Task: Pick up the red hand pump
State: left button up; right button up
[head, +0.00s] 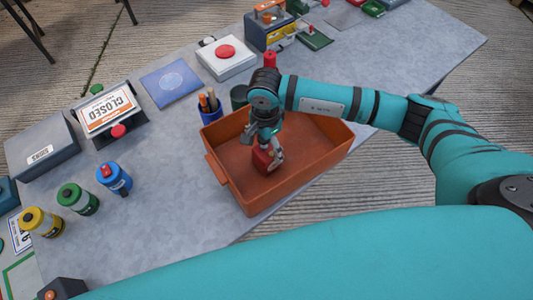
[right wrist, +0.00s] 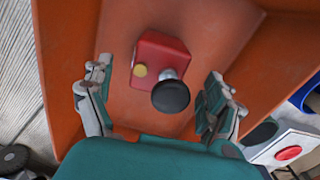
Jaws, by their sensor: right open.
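The red hand pump (right wrist: 160,62) is a small red block with a yellow button and a black round knob. It stands inside the orange bin (head: 240,183). In the head view the pump (head: 261,160) is partly hidden by my right gripper (head: 270,150). In the right wrist view my right gripper (right wrist: 160,100) is open, with one finger on each side of the pump and a gap to both. The pump appears a little beyond the fingertips. My left gripper is not in view.
Around the bin on the grey table (head: 170,195) are a blue pen cup (head: 211,113), a dark green cup (head: 239,96), and blue (head: 115,178), green (head: 77,198) and yellow (head: 40,222) canisters. A red button box (head: 227,60) stands behind. The bin's walls surround my right gripper.

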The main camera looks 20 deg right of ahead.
aim_at(266, 149)
jog(key=shift+d+f+p, duration=0.1)
jog(key=shift+f+p, duration=0.25)
jog(key=shift+f, duration=1.35)
jog(key=shift+c, duration=0.2)
jog(key=shift+r, duration=0.1)
jog(key=c, duration=1.7)
